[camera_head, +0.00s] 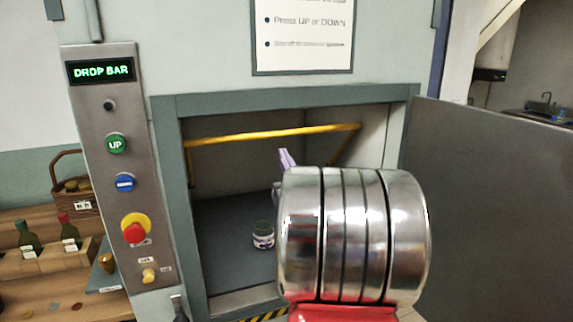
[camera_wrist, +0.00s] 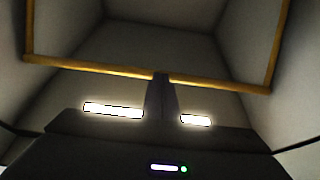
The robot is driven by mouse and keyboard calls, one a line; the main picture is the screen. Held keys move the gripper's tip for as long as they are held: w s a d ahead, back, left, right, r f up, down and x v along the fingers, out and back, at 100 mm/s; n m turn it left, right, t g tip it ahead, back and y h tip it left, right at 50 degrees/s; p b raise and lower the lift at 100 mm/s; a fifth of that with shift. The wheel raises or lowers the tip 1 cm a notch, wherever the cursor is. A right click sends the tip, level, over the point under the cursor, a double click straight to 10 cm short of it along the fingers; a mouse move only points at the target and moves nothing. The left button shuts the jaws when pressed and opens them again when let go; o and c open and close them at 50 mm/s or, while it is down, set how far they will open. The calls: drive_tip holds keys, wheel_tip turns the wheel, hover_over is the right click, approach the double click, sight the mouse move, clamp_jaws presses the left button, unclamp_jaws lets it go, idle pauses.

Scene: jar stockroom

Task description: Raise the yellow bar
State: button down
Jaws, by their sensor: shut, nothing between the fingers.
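The yellow bar (camera_head: 270,134) runs across the upper part of a recessed opening, with side arms running back or down at both ends. It also shows in the wrist view (camera_wrist: 95,68), crossing from side to side. My gripper (camera_head: 286,158) is inside the opening, its purple tip just below the bar in the head view; the wrist housing hides the rest. In the wrist view my gripper (camera_wrist: 160,82) is a dark upright shape overlapping the bar's middle. It is shut and empty; I cannot tell whether it touches the bar.
A panel left of the opening reads DROP BAR (camera_head: 100,71), with a green UP button (camera_head: 115,144), a blue button (camera_head: 125,183) and a red stop knob (camera_head: 134,232). A small jar (camera_head: 263,236) stands on the opening's floor. A grey door (camera_head: 490,200) stands at right.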

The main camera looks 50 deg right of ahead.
drive_tip(key=w+r, duration=0.1)
drive_tip(key=d+r, duration=0.1)
drive_tip(key=w+r, duration=0.1)
drive_tip(key=r, duration=0.1)
drive_tip(key=shift+w+d, duration=0.25)
drive_tip(key=shift+w, duration=0.05)
drive_tip(key=shift+r, duration=0.4)
approach(277, 133)
drive_tip(key=s+a+f, duration=0.1)
drive_tip(key=s+a, duration=0.3)
drive_tip(key=s, duration=0.3)
drive_tip(key=shift+f, duration=0.1)
drive_tip(key=shift+w, duration=0.1)
idle(0.6)
